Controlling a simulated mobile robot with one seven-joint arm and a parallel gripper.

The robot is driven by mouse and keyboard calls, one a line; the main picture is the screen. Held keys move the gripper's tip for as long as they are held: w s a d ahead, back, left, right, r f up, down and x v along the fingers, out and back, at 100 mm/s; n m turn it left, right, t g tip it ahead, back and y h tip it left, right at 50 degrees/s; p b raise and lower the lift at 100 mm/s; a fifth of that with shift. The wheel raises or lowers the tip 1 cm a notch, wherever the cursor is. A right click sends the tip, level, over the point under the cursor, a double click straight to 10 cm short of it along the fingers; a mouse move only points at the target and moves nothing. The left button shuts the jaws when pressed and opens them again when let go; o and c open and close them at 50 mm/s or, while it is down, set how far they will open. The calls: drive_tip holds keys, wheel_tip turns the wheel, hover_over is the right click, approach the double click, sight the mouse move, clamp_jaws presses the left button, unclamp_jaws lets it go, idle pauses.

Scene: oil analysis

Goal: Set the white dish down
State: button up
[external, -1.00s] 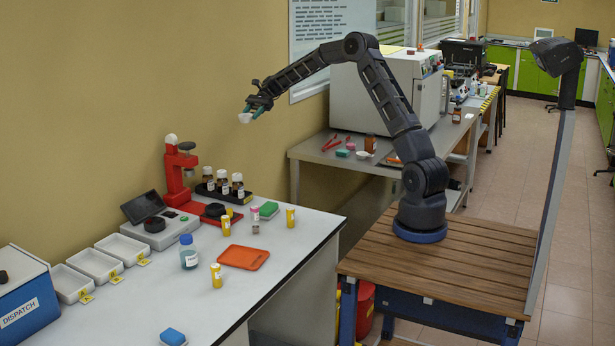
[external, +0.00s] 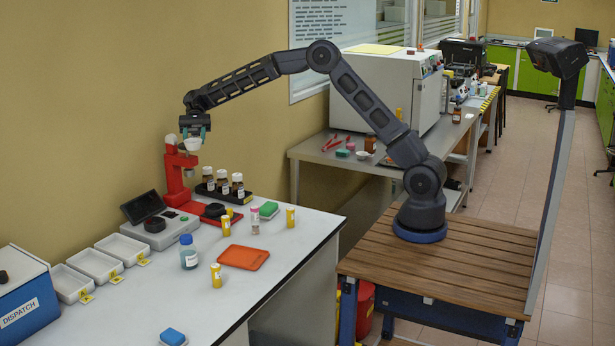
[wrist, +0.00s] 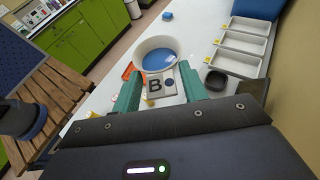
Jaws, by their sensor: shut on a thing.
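The white dish (external: 193,144) is a small round cup. My gripper (external: 195,127) is shut on it and holds it in the air, roughly level, above the white bench (external: 190,300). In the external view it overlaps the top of the red stand (external: 175,178); I cannot tell whether they touch. In the wrist view the dish (wrist: 157,40) sits at the ends of the two green fingers, and its inside looks blue.
Brown bottles in a black rack (external: 222,189) stand right of the red stand. A scale (external: 160,228), white trays (external: 122,250), a blue bottle (external: 188,254), yellow vials (external: 216,276) and an orange tray (external: 243,257) are on the bench. The front part of the bench is mostly clear.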

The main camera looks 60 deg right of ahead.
drive_tip(key=s+a+f, duration=0.2)
drive_tip(key=s+a, duration=0.1)
drive_tip(key=a, duration=0.9)
drive_tip(key=s+a+f, duration=0.2)
drive_tip(key=s+a, duration=0.1)
drive_tip(key=a, duration=0.9)
drive_tip(key=n+g+h, duration=0.1)
drive_tip(key=n, duration=0.1)
hover_over(150, 303)
wheel_tip(150, 303, down, 6)
drive_tip(key=shift+r, duration=0.2)
wheel_tip(150, 303, down, 19)
drive_tip(key=shift+f, duration=0.1)
drive_tip(key=shift+f, duration=0.15)
drive_tip(key=o, duration=1)
